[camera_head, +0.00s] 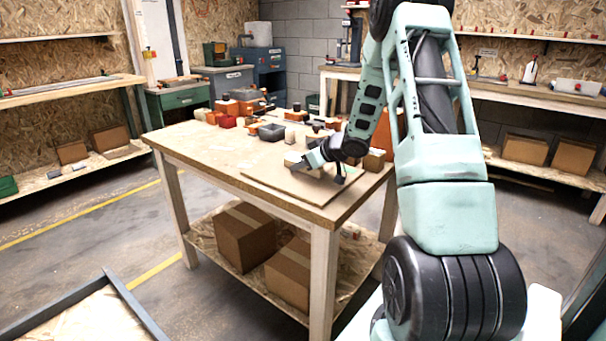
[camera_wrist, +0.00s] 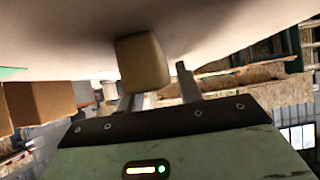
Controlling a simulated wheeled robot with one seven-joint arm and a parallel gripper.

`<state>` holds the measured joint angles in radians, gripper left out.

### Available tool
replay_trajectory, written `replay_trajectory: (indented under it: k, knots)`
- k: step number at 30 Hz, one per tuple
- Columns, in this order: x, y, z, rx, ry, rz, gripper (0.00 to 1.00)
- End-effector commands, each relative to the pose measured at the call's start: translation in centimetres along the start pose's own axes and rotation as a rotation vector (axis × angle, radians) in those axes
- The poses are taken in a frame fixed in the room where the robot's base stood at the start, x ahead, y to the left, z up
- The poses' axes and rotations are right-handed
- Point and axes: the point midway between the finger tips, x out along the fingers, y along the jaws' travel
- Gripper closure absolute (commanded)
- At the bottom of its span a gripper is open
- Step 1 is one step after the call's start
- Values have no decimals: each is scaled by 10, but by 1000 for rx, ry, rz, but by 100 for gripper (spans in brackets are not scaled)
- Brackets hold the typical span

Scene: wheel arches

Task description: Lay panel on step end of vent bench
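A thin flat tan board (camera_head: 270,187) lies on the near right part of the wooden table (camera_head: 215,155); it may be the panel, but I cannot tell for sure. My gripper (camera_head: 311,161) is low over this board, beside a small pale block (camera_head: 293,158). In the wrist view, my gripper's two fingers (camera_wrist: 157,92) stand apart. A tan rounded block (camera_wrist: 142,62) shows at the left finger, and a broad beige surface (camera_wrist: 230,25) fills the top. I cannot tell whether the block touches the finger. No step end is clear to me.
The table's left part is clear. Cardboard boxes (camera_head: 243,236) sit on its lower shelf. A dark-rimmed low surface (camera_head: 125,288) is at the front left.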

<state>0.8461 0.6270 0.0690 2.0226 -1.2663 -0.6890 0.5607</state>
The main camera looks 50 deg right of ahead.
Motion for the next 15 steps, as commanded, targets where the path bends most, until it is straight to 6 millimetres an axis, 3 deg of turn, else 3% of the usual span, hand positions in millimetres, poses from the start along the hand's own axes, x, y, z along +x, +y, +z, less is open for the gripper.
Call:
replay_trajectory:
  k: [1,3,15]
  knots:
    - [0,0,0,0,0,0,80]
    - [0,0,0,0,0,0,99]
    - [-5,0,-8,-2,4,1,100]
